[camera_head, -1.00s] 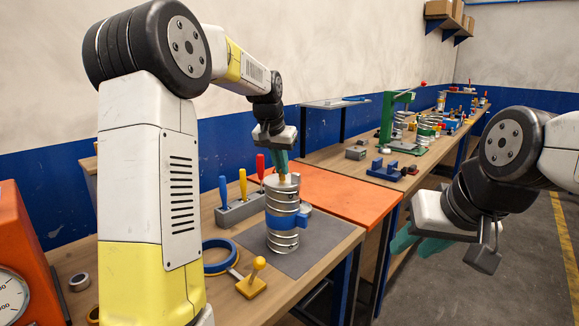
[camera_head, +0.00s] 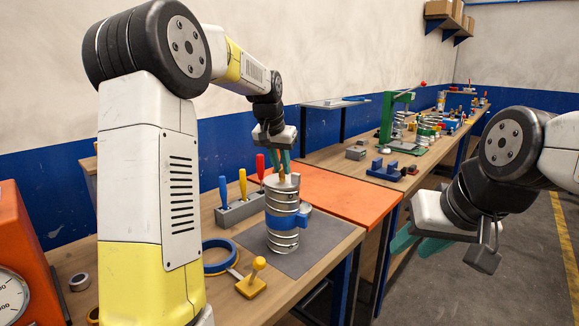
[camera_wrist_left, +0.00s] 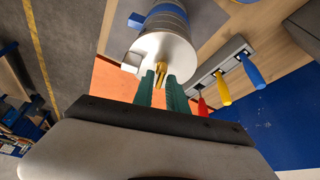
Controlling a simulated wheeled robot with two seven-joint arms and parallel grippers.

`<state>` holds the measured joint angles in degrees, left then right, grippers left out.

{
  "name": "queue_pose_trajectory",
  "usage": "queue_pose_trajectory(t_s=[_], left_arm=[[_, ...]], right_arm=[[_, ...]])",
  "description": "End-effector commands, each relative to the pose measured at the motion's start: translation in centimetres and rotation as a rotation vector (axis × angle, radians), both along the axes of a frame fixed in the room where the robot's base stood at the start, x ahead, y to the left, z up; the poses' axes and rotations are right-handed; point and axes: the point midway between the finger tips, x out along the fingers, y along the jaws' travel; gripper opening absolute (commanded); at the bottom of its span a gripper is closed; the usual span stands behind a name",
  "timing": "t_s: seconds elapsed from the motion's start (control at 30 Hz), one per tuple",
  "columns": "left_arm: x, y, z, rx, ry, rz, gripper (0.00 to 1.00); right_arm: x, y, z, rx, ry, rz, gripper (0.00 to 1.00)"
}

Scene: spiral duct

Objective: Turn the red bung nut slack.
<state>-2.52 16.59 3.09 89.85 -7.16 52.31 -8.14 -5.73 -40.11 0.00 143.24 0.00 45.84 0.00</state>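I see no clearly red nut. A short brass-coloured fitting (camera_wrist_left: 160,74) stands on the pale end of a ribbed metal cylinder, and it also shows in the head view (camera_head: 281,178). The cylinder (camera_head: 283,212) stands upright with a blue band round it. My left gripper (camera_head: 282,172) points down over its top. In the left wrist view its teal fingers (camera_wrist_left: 161,82) lie on both sides of the fitting and appear closed on it; the contact is small. My right gripper (camera_head: 416,245) is empty, off to the right of the bench, fingers apart.
A grey holder (camera_head: 240,211) with blue, yellow and red screwdrivers stands left of the cylinder. A blue ring (camera_head: 218,268) and a yellow-knobbed block (camera_head: 252,284) lie in front. An orange surface (camera_head: 340,195) and a further bench with a green press (camera_head: 387,122) lie behind.

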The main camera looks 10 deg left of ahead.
Motion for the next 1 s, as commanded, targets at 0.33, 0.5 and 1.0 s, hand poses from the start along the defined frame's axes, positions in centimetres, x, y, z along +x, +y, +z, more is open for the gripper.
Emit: queue_pose_trajectory(t_s=[0.33, 0.5, 1.0], left_arm=[[-0.2, 0.0, 0.5, 0.000, 0.000, 0.000, 0.17], [-1.1, 0.3, 2.9, 0.000, -0.004, 0.000, 0.17], [-2.9, 0.8, 7.2, -0.001, 0.000, 0.000, 0.17]], right_arm=[[0.0, 0.0, 0.0, 0.000, 0.000, 0.000, 0.36], [0.0, 0.0, 0.0, 0.000, 0.000, 0.000, 0.36], [0.0, 0.0, 0.0, 0.000, 0.000, 0.000, 0.36]])
